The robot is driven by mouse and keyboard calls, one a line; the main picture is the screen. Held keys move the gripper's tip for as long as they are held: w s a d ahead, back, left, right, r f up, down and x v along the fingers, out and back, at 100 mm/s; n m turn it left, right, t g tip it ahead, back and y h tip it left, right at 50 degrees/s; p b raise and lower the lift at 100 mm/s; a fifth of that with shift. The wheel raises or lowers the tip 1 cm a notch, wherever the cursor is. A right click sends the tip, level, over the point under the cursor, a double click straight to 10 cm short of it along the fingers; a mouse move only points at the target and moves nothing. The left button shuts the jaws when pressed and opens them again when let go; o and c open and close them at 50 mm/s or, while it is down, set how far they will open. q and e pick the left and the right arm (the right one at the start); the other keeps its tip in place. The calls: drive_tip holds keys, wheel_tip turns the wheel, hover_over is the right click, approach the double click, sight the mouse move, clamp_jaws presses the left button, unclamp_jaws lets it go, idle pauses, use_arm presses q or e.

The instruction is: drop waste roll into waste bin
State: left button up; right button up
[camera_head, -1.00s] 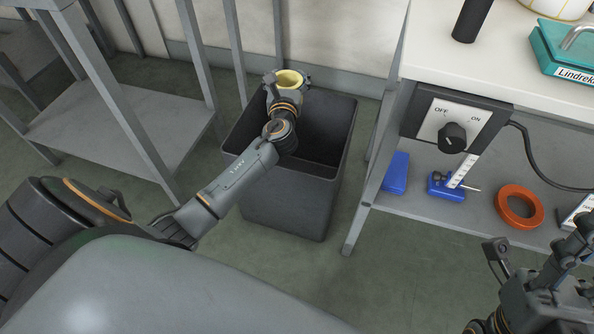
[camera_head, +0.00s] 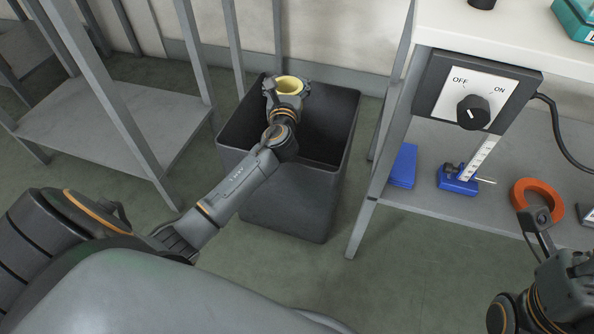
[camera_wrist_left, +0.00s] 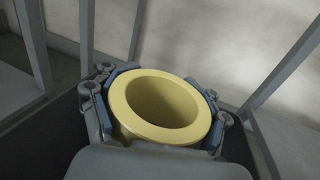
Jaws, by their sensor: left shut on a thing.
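The waste roll is a yellow hollow ring (camera_head: 290,85), held in my left gripper (camera_head: 287,90) over the back part of the waste bin. In the left wrist view the roll (camera_wrist_left: 128,122) sits between the two fingers of the left gripper (camera_wrist_left: 160,108), its open end facing the camera.
A bench with a lower shelf (camera_head: 440,213) stands right of the bin. It carries a switch box (camera_head: 473,98), blue parts (camera_head: 403,166) and an orange ring (camera_head: 537,192). A grey metal shelf rack (camera_head: 110,120) stands to the left. Floor (camera_head: 400,270) in front of the bench is clear.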

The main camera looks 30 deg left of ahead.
use_arm(q)
drive_tip(key=o, duration=1.4)
drive_tip(key=shift+s, duration=0.1)
drive_tip(key=v, duration=1.2)
drive_tip(key=shift+d+f, duration=0.1)
